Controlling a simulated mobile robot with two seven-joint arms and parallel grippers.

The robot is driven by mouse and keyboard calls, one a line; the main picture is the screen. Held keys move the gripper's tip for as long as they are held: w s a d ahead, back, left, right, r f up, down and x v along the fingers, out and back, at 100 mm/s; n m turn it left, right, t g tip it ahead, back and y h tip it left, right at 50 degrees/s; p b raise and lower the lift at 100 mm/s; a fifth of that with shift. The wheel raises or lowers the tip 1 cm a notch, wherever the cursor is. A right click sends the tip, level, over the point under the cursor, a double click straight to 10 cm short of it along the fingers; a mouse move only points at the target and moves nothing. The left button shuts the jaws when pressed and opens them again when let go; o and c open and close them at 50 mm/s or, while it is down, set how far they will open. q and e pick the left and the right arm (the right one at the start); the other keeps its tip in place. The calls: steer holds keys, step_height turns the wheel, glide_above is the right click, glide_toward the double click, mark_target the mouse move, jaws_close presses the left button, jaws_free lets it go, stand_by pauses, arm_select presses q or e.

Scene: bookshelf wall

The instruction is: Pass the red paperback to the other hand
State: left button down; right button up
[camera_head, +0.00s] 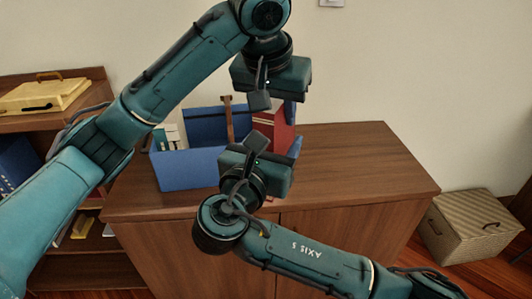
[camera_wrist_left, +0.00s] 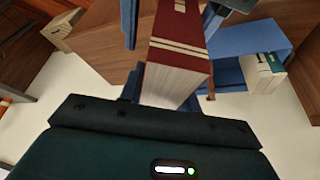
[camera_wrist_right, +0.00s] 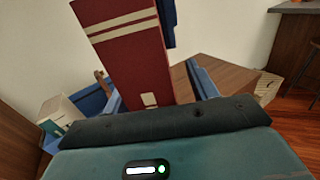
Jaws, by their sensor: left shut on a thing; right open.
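The red paperback (camera_head: 272,122), with cream bands, is held upright above the cabinet top. My left gripper (camera_head: 275,104) comes from above and is shut on its upper part. In the left wrist view the book (camera_wrist_left: 180,35) sits between the blue fingers, its pale page edge facing the camera. My right gripper (camera_head: 275,147) is below, open, with its fingers around the book's lower end. In the right wrist view the red cover (camera_wrist_right: 135,60) rises between the open fingers. Whether they touch the book cannot be told.
A blue bin (camera_head: 185,172) with a brown upright piece and pale books stands on the wooden cabinet (camera_head: 355,165), close behind the grippers. The cabinet top is clear at right. A woven box (camera_head: 465,225) is on the floor. A yellow case (camera_head: 42,97) lies on the left shelf.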

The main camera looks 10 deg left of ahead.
arm_select(q)
steer(key=shift+r, duration=0.1)
arm_select(e)
steer(key=shift+w, duration=0.3)
steer(key=shift+c, duration=0.5)
arm_select(q)
steer(key=shift+w+a, duration=0.1)
steer(key=shift+a, duration=0.1)
arm_select(e)
steer(key=shift+d, duration=0.15)
jaws_close()
arm_select(q)
steer(key=c, duration=1.3)
jaws_free()
arm_select(e)
steer(key=shift+r, duration=0.15)
arm_select(q)
steer(key=o, duration=0.4)
steer(key=shift+d, duration=0.1)
